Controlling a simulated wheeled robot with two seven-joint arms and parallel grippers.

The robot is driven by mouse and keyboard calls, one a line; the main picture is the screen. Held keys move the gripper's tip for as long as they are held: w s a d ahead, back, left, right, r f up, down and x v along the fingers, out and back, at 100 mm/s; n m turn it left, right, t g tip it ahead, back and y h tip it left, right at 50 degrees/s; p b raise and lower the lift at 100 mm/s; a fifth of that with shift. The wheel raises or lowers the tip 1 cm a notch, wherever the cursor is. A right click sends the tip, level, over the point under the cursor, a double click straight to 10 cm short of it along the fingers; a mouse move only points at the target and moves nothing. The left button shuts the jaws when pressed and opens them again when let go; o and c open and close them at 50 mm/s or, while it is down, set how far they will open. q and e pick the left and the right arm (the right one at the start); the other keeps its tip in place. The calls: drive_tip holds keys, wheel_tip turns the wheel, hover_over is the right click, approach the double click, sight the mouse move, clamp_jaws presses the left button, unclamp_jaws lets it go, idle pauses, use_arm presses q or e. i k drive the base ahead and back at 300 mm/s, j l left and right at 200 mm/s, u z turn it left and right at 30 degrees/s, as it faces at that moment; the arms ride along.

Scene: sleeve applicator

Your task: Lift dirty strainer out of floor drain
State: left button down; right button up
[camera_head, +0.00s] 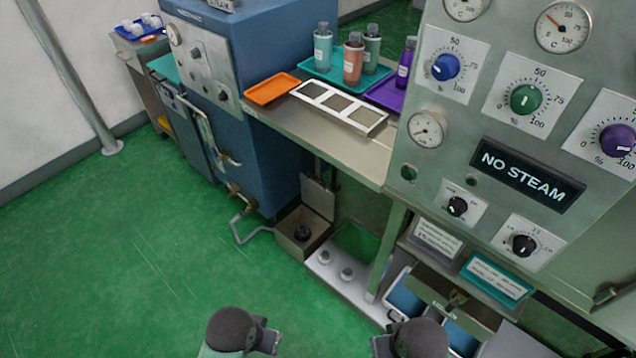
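A brown square drain box (289,244) sits low on the floor beside the blue machine, with its lid (318,198) standing open at the back. A small dark round piece (302,232) shows inside it, probably the strainer; its dirt is too small to make out. My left gripper (272,340) is at the bottom edge, in front of the drain box and well apart from it. My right gripper (382,343) is at the bottom edge to its right. Both are partly hidden by their own wrists and the frame edge, so their finger openings cannot be judged.
A white foot-pedal plate (346,286) lies right of the drain. A bent pipe (250,236) runs from the blue machine (255,60) toward it. The steel counter (345,155) overhangs behind, and a control panel (520,120) stands right. Green floor (130,260) is clear at left.

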sight(302, 231)
drive_tip(key=z, duration=0.4)
drive_tip(key=i+j+z, duration=0.1)
drive_tip(key=j+z, duration=0.75)
drive_tip(key=j, duration=0.2)
drive_tip(key=j+z, duration=0.45)
drive_tip(key=k+j, duration=0.05)
